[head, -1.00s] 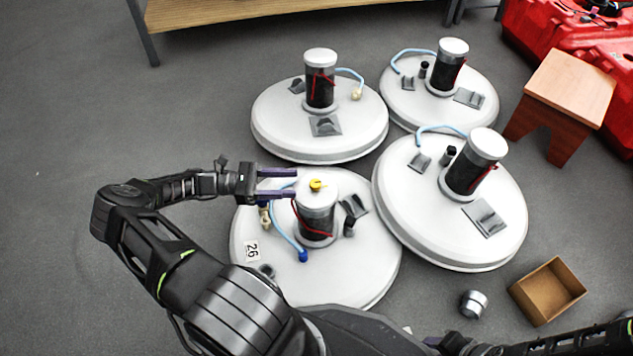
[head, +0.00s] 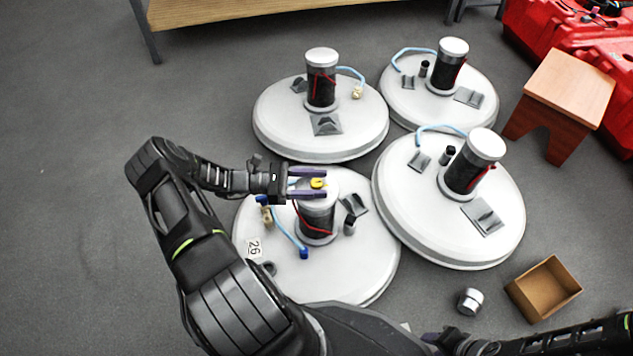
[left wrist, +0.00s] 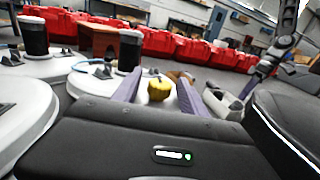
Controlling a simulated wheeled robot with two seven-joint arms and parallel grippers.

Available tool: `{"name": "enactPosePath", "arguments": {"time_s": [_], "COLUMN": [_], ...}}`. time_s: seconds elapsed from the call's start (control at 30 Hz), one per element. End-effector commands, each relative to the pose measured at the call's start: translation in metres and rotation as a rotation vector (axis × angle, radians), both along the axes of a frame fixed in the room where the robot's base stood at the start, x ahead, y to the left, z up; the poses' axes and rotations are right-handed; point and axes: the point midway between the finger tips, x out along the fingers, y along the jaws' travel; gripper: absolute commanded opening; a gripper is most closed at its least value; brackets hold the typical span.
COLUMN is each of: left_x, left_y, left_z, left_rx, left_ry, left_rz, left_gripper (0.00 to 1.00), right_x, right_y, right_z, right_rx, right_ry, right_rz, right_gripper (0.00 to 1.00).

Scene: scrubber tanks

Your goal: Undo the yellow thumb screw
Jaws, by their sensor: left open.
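The yellow thumb screw (head: 318,183) sits on the white top of the motor cylinder (head: 317,215) on the nearest tank (head: 350,265), which bears the label 26. My left gripper (head: 324,184) is open, with its purple fingers on either side of the screw. In the left wrist view the screw (left wrist: 159,89) shows between the two fingers (left wrist: 158,92), with a gap to each. My right gripper (head: 432,339) is at the bottom edge, only partly in view; its jaws cannot be made out.
Three similar tanks stand close behind and to the right, one at the right (head: 400,225). A small metal cylinder (head: 470,301) and an open cardboard box (head: 545,290) lie on the floor at lower right. A wooden stool (head: 568,90) stands at upper right. Floor at left is clear.

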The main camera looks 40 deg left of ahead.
Motion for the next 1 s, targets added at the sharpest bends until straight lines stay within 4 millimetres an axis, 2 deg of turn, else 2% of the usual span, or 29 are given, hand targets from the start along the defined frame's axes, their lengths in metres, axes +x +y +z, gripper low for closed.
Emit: {"name": "enactPosePath", "arguments": {"time_s": [0.2, 0.8, 1.0], "left_x": [0.0001, 0.0001, 0.0002], "left_y": [-0.0002, -0.0003, -0.0002], "left_z": [0.0001, 0.0002, 0.0003], "left_rx": [0.0, -0.001, -0.001], "left_ry": [0.0, 0.0, 0.0], "left_rz": [0.0, 0.0, 0.0], "left_gripper": [0.49, 0.0, 0.0], "right_x": [0.0003, 0.0004, 0.0004], "right_y": [-0.0001, -0.0001, 0.0], "right_z": [0.0001, 0.0001, 0.0002], "right_rx": [0.0, 0.0, 0.0], "right_ry": [-0.001, -0.001, -0.001], "right_rz": [0.0, 0.0, 0.0], "right_gripper": [0.36, 0.36, 0.36]}}
